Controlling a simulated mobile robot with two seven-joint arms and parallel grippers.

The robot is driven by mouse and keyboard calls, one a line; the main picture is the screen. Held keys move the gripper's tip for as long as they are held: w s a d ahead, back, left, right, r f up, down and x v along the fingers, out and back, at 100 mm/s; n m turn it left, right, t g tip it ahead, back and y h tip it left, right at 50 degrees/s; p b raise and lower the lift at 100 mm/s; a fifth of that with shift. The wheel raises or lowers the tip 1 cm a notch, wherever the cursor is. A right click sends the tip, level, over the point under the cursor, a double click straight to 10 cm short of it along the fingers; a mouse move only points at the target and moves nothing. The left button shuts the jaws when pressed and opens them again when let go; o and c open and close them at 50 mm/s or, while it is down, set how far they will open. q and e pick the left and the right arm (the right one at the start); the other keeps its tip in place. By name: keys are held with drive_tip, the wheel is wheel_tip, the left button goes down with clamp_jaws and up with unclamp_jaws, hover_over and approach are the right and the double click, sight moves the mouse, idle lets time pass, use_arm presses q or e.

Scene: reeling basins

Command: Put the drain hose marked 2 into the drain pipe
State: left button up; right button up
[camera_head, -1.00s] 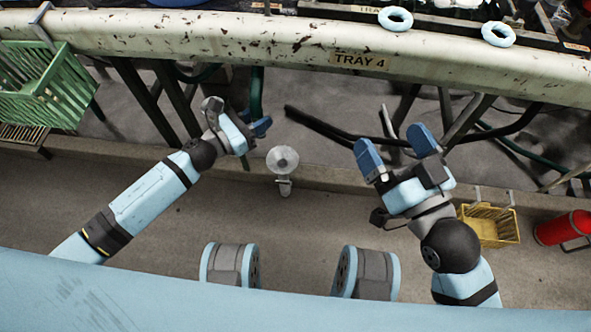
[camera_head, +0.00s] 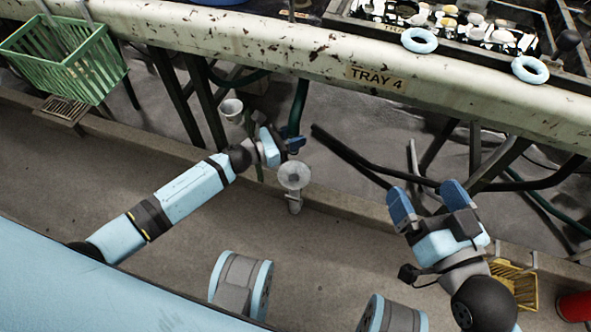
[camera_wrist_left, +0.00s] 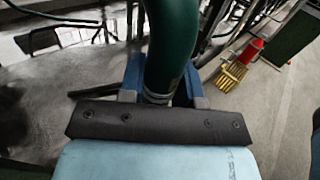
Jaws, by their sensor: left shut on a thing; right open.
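My left gripper (camera_head: 291,142) is shut on a dark green hose (camera_head: 300,105) that hangs below the tray edge. In the left wrist view the hose (camera_wrist_left: 172,45) passes upright between the blue fingers; I cannot read a number on it, and its lower end is hidden. A grey funnel-topped drain pipe (camera_head: 294,176) stands at the kerb, just below the left gripper in the head view, apart from it. A second funnel-topped pipe (camera_head: 231,108) stands further back, behind the left wrist. My right gripper (camera_head: 428,200) is open and empty, right of the drain pipe.
A stained basin rim labelled TRAY 4 (camera_head: 375,77) runs across the back, with two pale blue rings (camera_head: 419,40) on it. Dark pipes (camera_head: 365,162) and support legs lie beneath. A green basket (camera_head: 67,58) is left, a yellow basket (camera_head: 514,282) right. The floor in front is largely clear.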

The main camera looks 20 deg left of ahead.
sight(295, 154)
use_arm(q)
wheel_tip(295, 154, down, 5)
drive_tip(key=shift+f+b, duration=0.15)
drive_tip(key=shift+b, duration=0.7)
wheel_tip(295, 154, down, 2)
drive_tip(key=shift+f+b, duration=0.25)
drive_tip(key=shift+b, duration=0.25)
wheel_tip(295, 154, down, 6)
drive_tip(key=b, duration=0.3)
drive_tip(key=shift+b, duration=0.3)
drive_tip(key=o, duration=0.9)
use_arm(e)
drive_tip(key=w+n, duration=0.1)
drive_tip(key=d+n, duration=0.1)
drive_tip(key=w+f+n+t+y, duration=0.1)
drive_tip(key=shift+w+d+f+n, duration=0.1)
drive_tip(key=shift+w+d+n, duration=0.2)
drive_tip(key=shift+w+n, duration=0.1)
use_arm(q)
drive_tip(key=shift+r, duration=0.1)
use_arm(e)
drive_tip(key=shift+s+f, duration=0.1)
drive_tip(key=shift+s, duration=0.05)
